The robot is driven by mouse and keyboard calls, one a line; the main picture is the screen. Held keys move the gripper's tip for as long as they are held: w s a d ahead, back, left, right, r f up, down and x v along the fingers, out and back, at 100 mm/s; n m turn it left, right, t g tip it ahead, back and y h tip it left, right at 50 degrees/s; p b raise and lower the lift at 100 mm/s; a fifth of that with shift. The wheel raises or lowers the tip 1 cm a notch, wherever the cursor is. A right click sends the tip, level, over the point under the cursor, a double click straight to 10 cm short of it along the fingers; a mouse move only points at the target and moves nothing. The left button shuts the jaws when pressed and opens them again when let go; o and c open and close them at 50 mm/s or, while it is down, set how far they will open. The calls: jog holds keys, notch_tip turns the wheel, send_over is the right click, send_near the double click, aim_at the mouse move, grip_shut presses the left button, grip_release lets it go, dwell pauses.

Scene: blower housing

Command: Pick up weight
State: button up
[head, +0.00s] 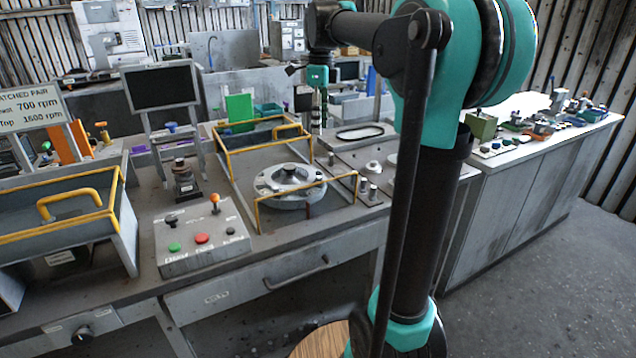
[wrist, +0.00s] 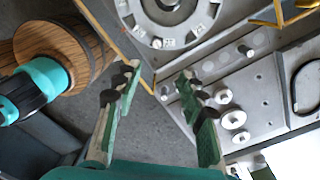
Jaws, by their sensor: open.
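Several small round metal pieces stand on a grey plate (head: 345,141) to the right of the blower housing; I cannot tell which is the weight. In the head view they include a pale knobbed disc (head: 373,167) and a short cylinder (head: 364,185). In the wrist view, pale discs (wrist: 233,119) lie in a row right of my gripper (wrist: 160,84), and a small metal post (wrist: 163,93) shows between its fingers. My gripper is open and empty, above the bench edge.
The round blower housing (head: 289,186) sits inside a yellow-railed frame (head: 262,147). A button box (head: 201,238), a dark-based post (head: 183,180) and a monitor (head: 160,86) stand to its left. A side bench (head: 530,150) with small parts is at right.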

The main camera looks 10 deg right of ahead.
send_over(320, 177)
jog(key=w, duration=0.1)
notch_tip(320, 177, down, 11)
jog(key=shift+r, duration=0.15)
jog(key=shift+s+f, duration=0.2)
jog(key=shift+f, duration=1.3)
jog(key=shift+s+f, duration=0.15)
jog(key=shift+f, duration=1.3)
grip_shut()
